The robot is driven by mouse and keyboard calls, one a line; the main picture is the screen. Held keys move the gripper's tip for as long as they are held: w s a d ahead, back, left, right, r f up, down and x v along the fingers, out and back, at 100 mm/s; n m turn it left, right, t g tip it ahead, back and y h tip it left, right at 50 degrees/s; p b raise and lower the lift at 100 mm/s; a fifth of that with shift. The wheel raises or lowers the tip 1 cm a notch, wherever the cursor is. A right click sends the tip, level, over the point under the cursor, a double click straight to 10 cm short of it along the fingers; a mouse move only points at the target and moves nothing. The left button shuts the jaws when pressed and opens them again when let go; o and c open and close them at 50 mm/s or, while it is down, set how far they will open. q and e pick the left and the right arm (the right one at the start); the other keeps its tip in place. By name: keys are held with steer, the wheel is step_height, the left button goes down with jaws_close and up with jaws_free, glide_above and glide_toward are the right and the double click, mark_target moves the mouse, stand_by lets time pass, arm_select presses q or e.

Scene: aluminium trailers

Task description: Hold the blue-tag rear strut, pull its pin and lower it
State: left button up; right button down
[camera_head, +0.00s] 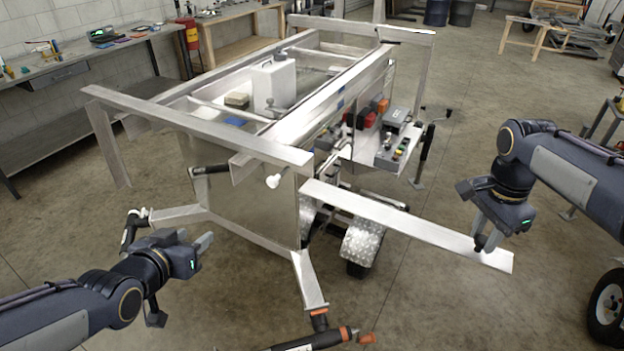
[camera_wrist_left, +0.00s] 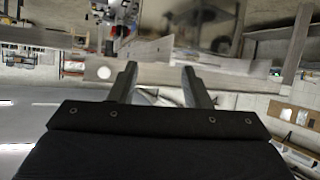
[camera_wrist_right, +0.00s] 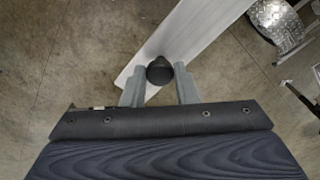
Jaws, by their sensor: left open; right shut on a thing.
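My right gripper (camera_head: 484,232) is shut at the outer end of a long flat aluminium bar (camera_head: 400,225). In the right wrist view a round dark knob (camera_wrist_right: 160,71) on the bar sits between its fingertips. The bar reaches out to the right from the trailer's near corner. My left gripper (camera_head: 195,241) is open and empty, in front of the trailer's near end panel (camera_head: 250,210). The left wrist view also shows its spread fingers (camera_wrist_left: 160,85).
The trailer's near crossbar (camera_head: 200,127) and two splayed lower legs (camera_head: 308,280) stand between my arms. A dark handle with orange ends (camera_head: 320,340) lies low in front. A control box (camera_head: 395,145) and diamond-plate fender (camera_head: 362,241) are on the right side. Floor between bar and front is clear.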

arm_select(q)
steer(key=w+d+m+t+h, duration=0.2)
steer(key=w+d, duration=0.2)
steer(key=m+t+h, duration=0.1)
steer(key=m+h, duration=0.1)
steer(key=h, duration=0.2)
glide_toward(271, 183)
steer(key=x, duration=1)
steer(key=shift+w+d, duration=0.15)
steer(key=shift+w, duration=0.15)
jaws_close()
